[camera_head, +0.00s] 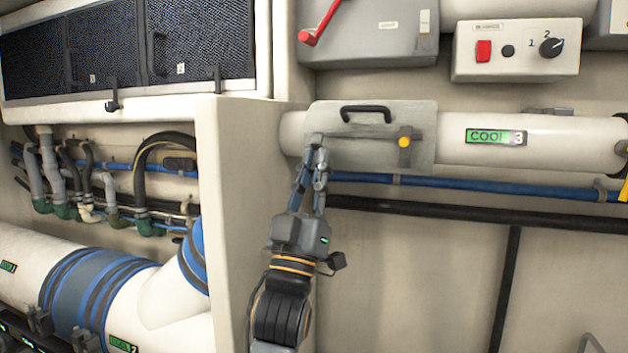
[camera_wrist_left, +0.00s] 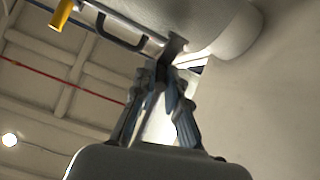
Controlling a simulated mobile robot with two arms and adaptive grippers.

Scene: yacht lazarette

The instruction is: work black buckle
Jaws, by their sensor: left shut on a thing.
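A grey hatch plate (camera_head: 425,155) sits on the white COOL 3 pipe. Below the handle a thin grey bar (camera_head: 360,134) runs across the plate to a yellow knob (camera_head: 404,142), seen at the upper left of the wrist view (camera_wrist_left: 62,14). The fingers hide part of that end. My right gripper is not in view.
The white pipe (camera_head: 565,140) runs right. Below it lie a blue pipe (camera_head: 460,184) and black pipe (camera_head: 440,209). A beige partition (camera_head: 235,200) stands close left of my arm. A switch box (camera_head: 515,50) and a red lever (camera_head: 310,37) are above.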

